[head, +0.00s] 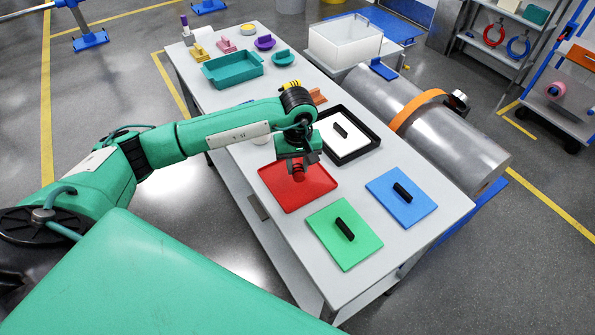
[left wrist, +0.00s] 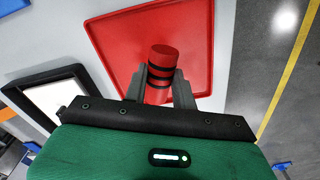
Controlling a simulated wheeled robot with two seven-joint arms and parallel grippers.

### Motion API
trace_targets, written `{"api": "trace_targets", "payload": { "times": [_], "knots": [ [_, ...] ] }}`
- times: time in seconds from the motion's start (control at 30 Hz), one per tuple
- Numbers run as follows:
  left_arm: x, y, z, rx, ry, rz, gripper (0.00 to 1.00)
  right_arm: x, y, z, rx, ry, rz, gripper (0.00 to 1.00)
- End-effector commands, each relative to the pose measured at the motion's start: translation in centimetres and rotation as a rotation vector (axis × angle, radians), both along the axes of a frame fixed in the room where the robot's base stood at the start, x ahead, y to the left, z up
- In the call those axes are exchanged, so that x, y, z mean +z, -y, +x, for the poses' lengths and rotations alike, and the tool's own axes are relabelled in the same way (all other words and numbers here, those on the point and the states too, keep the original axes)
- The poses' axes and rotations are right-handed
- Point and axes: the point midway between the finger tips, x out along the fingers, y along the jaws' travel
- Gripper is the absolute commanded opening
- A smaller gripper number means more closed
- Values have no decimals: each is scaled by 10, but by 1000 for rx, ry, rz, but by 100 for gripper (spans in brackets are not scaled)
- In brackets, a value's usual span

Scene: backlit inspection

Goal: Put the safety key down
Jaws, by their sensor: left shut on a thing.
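The safety key (left wrist: 164,52) is a red cylinder with black bands. My left gripper (head: 298,165) is shut on it, with one grey finger on each side in the left wrist view (left wrist: 158,88). The key points down over a red tray (head: 318,196) with a low rim, which also shows in the left wrist view (left wrist: 113,42). In the head view only a little of the key shows below the fingers. I cannot tell whether its lower end touches the tray. My right gripper is not in view.
A green plate (head: 357,254) and a blue plate (head: 412,214), each with a black handle, lie near the red tray. A black-rimmed white tray (head: 362,146) is behind it. A teal bin (head: 236,75) stands at the far end. A metal cylinder (head: 455,145) lies beside the table.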

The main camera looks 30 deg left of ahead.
Motion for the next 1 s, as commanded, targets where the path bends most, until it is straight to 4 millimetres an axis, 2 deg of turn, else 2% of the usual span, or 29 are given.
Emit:
{"api": "trace_targets", "payload": {
  "times": [0.27,0.63,0.67,0.77,1.0],
  "knots": [
    [-37,0,-1,1,-3,0,0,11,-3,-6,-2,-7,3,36],
    [-43,0,0,0,0,0,0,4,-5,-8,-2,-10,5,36],
    [-42,0,0,0,0,0,29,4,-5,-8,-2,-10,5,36],
    [-41,0,0,0,-1,0,48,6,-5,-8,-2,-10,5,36],
    [-41,0,-1,0,-1,0,49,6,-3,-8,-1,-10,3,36]
  ]
}}
